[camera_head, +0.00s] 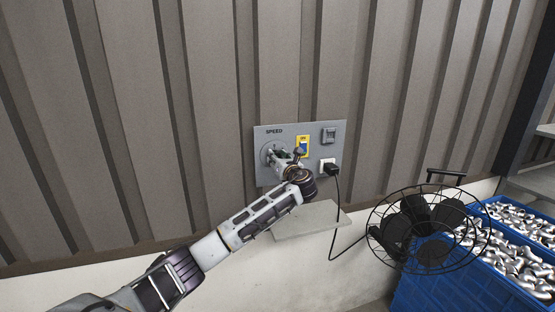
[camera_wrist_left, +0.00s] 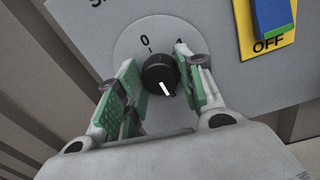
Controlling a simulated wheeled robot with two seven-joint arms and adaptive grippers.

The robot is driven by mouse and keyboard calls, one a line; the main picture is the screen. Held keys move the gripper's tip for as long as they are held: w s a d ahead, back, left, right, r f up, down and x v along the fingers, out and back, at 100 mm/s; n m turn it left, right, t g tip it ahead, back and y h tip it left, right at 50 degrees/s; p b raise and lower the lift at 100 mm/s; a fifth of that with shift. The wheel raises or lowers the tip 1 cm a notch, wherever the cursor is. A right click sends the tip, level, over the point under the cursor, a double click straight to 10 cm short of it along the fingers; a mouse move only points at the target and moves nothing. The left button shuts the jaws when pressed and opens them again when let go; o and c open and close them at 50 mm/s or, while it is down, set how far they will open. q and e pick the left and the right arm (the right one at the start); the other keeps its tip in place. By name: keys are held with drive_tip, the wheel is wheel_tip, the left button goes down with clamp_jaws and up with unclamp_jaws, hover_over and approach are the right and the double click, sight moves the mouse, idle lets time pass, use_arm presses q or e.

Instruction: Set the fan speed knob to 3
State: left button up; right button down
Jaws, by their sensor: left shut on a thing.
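The fan speed knob (camera_wrist_left: 158,72) is black and round with a white pointer mark, on a pale round dial (camera_wrist_left: 124,48). The pointer points down and slightly right in the left wrist view. A "0" shows above the knob; another numeral at its upper right is partly covered by a finger, and the other numerals cannot be read. My left gripper (camera_wrist_left: 156,66) is shut on the knob, a green pad on each side. In the head view my left gripper (camera_head: 279,157) is at the grey panel (camera_head: 262,135) under "SPEED" and hides the knob. My right gripper is not in view.
A yellow-plated switch (camera_head: 303,141), marked OFF below, is just right of the dial. A socket with a black plug (camera_head: 331,169) is at lower right. A grey ledge (camera_head: 320,219) juts below. A fan (camera_head: 428,229) and blue crates (camera_head: 425,292) of metal parts stand right.

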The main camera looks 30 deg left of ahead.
use_arm(q)
drive_tip(key=shift+f+m, duration=0.25)
drive_tip(key=shift+m, duration=0.15)
drive_tip(key=o, duration=1)
drive_tip(key=shift+r, duration=0.1)
drive_tip(key=v, duration=1.2)
